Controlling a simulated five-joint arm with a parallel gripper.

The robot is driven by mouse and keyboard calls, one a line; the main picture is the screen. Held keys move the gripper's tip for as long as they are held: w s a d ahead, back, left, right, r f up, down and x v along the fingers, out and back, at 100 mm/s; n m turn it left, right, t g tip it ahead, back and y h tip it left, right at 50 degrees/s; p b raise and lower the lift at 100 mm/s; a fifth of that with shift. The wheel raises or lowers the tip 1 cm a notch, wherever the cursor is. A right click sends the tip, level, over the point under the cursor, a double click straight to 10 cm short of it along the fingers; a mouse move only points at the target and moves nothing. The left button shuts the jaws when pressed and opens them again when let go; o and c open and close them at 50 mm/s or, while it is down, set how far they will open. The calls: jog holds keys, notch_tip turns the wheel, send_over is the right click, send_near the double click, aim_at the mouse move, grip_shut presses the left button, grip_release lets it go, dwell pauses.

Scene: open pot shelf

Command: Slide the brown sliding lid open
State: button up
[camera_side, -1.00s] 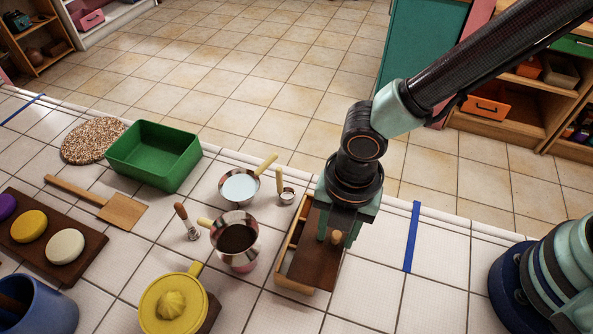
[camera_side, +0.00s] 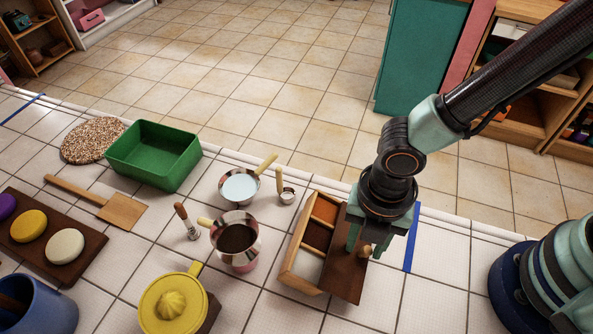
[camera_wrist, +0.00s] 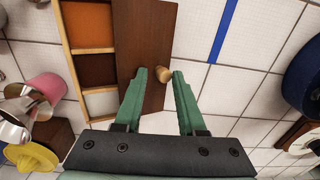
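The brown sliding lid (camera_side: 346,276) lies shifted to the right on a light wooden box (camera_side: 292,243), sticking out past its right side. It also shows in the wrist view (camera_wrist: 144,32). Its round wooden knob (camera_side: 365,251) is in the wrist view too (camera_wrist: 164,74). Three compartments are uncovered: orange, dark brown and whitish inside. My gripper (camera_side: 366,244) is down over the lid with a finger on each side of the knob. In the wrist view its fingertips (camera_wrist: 159,75) stand apart, wider than the knob. I cannot tell whether a finger touches it.
Left of the box stand a pot with dark contents (camera_side: 237,239), a pot with pale liquid (camera_side: 240,186), a small measuring cup (camera_side: 287,196) and a yellow juicer (camera_side: 173,303). A blue tape strip (camera_side: 412,240) is right of my gripper.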

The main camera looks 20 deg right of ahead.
aim_at(358, 251)
jog(key=shift+w+a, duration=0.25)
dwell(0.4)
jog(key=shift+r, duration=2.55)
jog(key=shift+w+d+r+m, duration=0.2)
jog(key=shift+w+r+m, duration=0.1)
jog(key=shift+m, duration=0.1)
jog(key=w+d+r+m+t+y, duration=0.1)
jog(key=w+d+r+m+t, duration=0.1)
jog(key=w+d+r+m, duration=0.35)
jog(key=w+d+r+m+t, duration=0.1)
jog(key=w+d+r+m, duration=0.25)
jog(key=d+m, duration=0.45)
jog(key=s+d+r+m+t+h, duration=0.1)
jog(key=d+r+m+t, duration=0.1)
jog(key=d+r+m, duration=0.4)
jog(key=d+m, duration=0.5)
jog(key=m, duration=0.2)
jog(key=shift+t, duration=0.3)
